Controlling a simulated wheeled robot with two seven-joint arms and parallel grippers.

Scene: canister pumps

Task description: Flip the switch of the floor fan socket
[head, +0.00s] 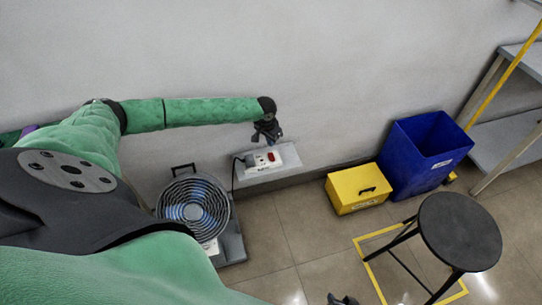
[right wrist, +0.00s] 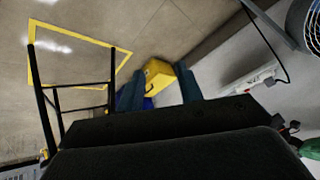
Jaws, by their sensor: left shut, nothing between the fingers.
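The floor fan socket (head: 263,160) is a white power strip with a red switch (head: 271,156), on a pale ledge low against the wall. A black cable runs from it towards the floor fan (head: 193,207). It also shows in the right wrist view (right wrist: 250,80). The switch's position is too small to tell. My left gripper (head: 269,138) is shut and empty, pointing down just above the socket; I cannot tell whether it touches it. My right gripper (right wrist: 160,92) is open and empty, its two fingers apart; only its dark tip shows at the head view's bottom edge.
A yellow box (head: 356,190) and a blue bin (head: 425,155) stand right of the socket along the wall. A black stool (head: 458,232) stands by yellow floor tape. A grey shelf (head: 510,140) is at the far right. Floor in the middle is clear.

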